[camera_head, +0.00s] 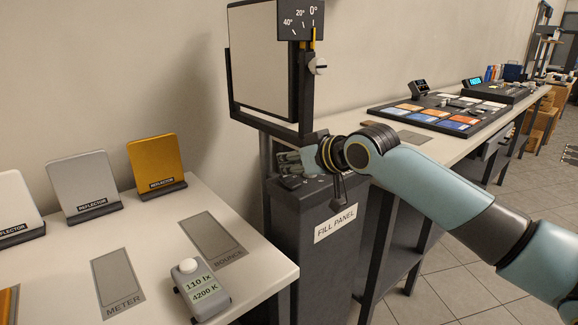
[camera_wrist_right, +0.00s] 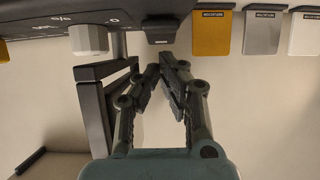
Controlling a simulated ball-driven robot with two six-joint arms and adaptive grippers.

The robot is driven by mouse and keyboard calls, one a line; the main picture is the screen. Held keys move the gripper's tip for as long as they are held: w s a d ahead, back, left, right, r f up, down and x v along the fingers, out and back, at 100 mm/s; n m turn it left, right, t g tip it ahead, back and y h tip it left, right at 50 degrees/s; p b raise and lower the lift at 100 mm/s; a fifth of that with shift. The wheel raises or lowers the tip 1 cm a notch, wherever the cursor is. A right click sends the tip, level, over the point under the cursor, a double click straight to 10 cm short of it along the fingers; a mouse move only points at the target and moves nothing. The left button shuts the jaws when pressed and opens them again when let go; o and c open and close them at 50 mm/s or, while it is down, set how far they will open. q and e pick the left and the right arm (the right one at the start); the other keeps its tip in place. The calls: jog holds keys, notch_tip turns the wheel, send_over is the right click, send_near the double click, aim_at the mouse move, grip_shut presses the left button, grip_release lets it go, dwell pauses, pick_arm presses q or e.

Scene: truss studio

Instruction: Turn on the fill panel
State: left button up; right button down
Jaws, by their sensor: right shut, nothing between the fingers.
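The fill panel's pale square face (camera_head: 262,58) hangs in a dark yoke above a dark cabinet (camera_head: 312,260) labelled FILL PANEL; the face looks unlit. An angle scale (camera_head: 300,20) and a pale side knob (camera_head: 318,66) sit at its right edge. My right gripper (camera_head: 284,162) is shut and empty just over the cabinet's top. In the right wrist view its fingertips (camera_wrist_right: 168,62) meet below a small dark block (camera_wrist_right: 159,28) on the cabinet's edge. A pale knob (camera_wrist_right: 88,40) by a % scale is left of them. Contact cannot be told. My left gripper is not in view.
Left, a white table holds reflectors (camera_head: 159,165) in stands, a light meter (camera_head: 199,290) reading 110 lx and 4200 K, and grey mats marked METER (camera_head: 117,285) and BOUNCE (camera_head: 210,235). Right, a long bench carries a colour-tile board (camera_head: 432,115). The yoke rises close beside my right gripper.

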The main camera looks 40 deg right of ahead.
jog(key=shift+w+f, duration=0.1)
jog(key=shift+f, duration=0.15)
jog(key=shift+w+r+g+p, duration=0.15)
jog(key=shift+w+g+p, duration=0.2)
jog(key=shift+p, duration=0.65)
jog(key=shift+s+f, duration=0.1)
jog(key=shift+f, duration=0.3)
jog(key=shift+s, duration=0.1)
jog(key=shift+s+r+p, duration=0.15)
jog(key=shift+s+p, duration=0.3)
jog(key=shift+p, duration=0.05)
jog(key=shift+s+d, duration=0.1)
jog(key=shift+s, duration=0.2)
